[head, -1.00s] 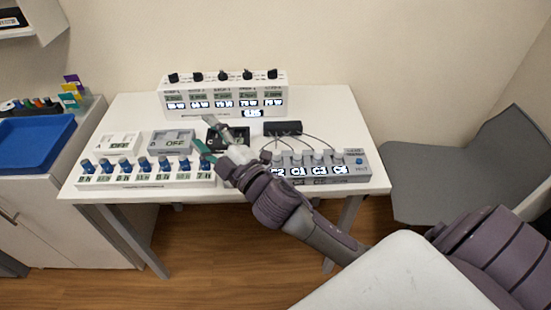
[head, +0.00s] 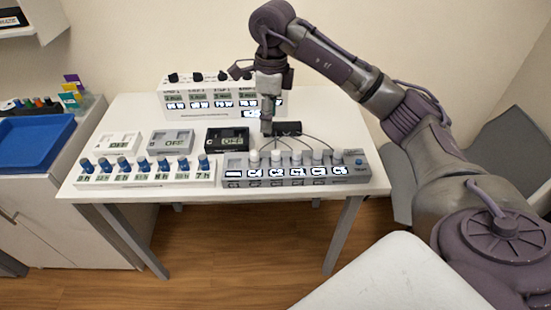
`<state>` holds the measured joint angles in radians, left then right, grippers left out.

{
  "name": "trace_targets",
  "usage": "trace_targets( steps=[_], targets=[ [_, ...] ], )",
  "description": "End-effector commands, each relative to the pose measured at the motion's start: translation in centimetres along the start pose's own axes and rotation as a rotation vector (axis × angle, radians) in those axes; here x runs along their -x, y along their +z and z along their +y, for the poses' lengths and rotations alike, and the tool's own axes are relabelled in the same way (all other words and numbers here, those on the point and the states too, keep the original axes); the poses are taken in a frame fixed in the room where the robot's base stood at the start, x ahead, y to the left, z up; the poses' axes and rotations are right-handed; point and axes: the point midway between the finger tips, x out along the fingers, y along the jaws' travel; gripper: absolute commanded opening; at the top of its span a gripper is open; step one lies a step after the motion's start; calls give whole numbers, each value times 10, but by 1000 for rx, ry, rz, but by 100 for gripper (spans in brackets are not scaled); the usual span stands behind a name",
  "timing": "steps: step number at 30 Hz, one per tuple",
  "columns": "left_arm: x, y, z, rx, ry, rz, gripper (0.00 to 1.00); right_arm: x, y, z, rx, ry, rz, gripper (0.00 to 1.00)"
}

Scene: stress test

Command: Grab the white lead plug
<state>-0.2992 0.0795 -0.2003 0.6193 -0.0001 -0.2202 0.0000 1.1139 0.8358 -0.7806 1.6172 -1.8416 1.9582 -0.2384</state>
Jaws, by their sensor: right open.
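Several white lead plugs stand upright in a row on the grey panel (head: 300,181) with lit labels. Leads run from them to a small black block (head: 288,128) behind. The leftmost white plug is at its left part (head: 254,157), and another white plug stands to its right (head: 275,157). My right gripper (head: 267,131) points down behind the panel, beside the left end of the black block. It is open, but its fingers are small and unclear. It holds nothing that I can see. Which plug the task means cannot be told. My left gripper is not in view.
A panel with several blue knobs (head: 145,178) stands at the table's front left. A white dial unit (head: 190,97) is at the back, partly hidden by my arm. The table (head: 350,130) is clear at right.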

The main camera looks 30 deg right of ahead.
Motion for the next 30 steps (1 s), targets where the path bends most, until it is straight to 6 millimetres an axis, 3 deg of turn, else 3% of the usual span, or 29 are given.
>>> trace_targets(
  steps=[4, 15, 23, 30],
  targets=[
    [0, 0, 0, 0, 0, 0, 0, 0, -16, -9, -24, -25, 59, 55],
    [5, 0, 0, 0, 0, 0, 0, -66, -18, -10, -22, -22, 57, 55],
    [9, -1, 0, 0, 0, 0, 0, -86, -19, -9, -20, -21, 56, 55],
    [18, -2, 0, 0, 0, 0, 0, -121, -22, -10, -22, -21, 56, 55]
  ],
)
